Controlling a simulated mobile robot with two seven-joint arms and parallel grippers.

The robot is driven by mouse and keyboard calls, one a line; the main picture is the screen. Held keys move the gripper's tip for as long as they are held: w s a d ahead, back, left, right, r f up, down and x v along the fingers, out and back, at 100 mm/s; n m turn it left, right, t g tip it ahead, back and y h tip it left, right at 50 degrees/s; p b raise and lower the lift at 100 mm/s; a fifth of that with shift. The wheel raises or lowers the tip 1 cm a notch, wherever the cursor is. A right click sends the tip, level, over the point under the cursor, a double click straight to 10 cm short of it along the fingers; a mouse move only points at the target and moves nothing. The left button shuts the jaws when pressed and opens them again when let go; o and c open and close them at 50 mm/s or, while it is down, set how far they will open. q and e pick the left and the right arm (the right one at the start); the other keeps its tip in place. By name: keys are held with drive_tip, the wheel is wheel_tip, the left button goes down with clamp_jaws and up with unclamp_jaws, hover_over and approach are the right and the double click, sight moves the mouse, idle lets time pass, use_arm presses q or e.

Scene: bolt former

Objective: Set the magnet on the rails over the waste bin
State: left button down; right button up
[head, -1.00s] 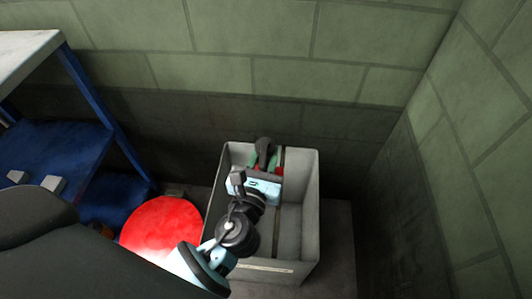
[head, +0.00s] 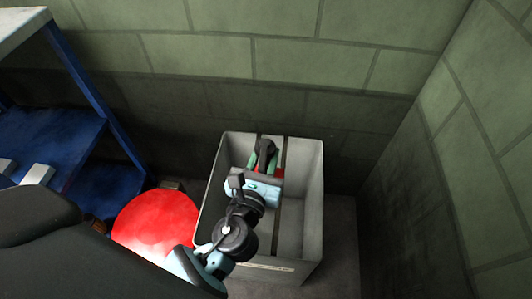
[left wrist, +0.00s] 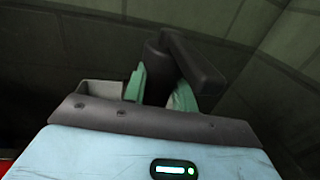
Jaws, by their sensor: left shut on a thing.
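The magnet (head: 265,150) is a dark piece with a bar-like handle. It also shows in the left wrist view (left wrist: 190,62), upright between green fingers. My left gripper (head: 262,163) is shut on it, over the back part of the waste bin (head: 311,200), a light grey open box. A dark rail (head: 283,215) runs front to back across the bin, just right of the gripper. A second rail shows at the back rim, mostly hidden by the gripper and arm. I cannot tell whether the magnet touches the rails. My right gripper is not in view.
A red round-topped object (head: 155,228) stands on the floor left of the bin. A blue shelf unit (head: 60,145) with small pale blocks is further left. A block wall (head: 310,60) stands behind, and another wall is to the right.

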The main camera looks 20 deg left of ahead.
use_arm(q)
drive_tip(key=shift+f+b, duration=0.65)
drive_tip(key=shift+f, duration=0.3)
drive_tip(key=c, duration=1.2)
unclamp_jaws()
drive_tip(key=shift+o, duration=0.8)
drive_tip(key=shift+f, duration=0.15)
drive_tip(key=s, duration=0.7)
drive_tip(key=shift+s+d, duration=0.4)
drive_tip(key=shift+d, duration=0.05)
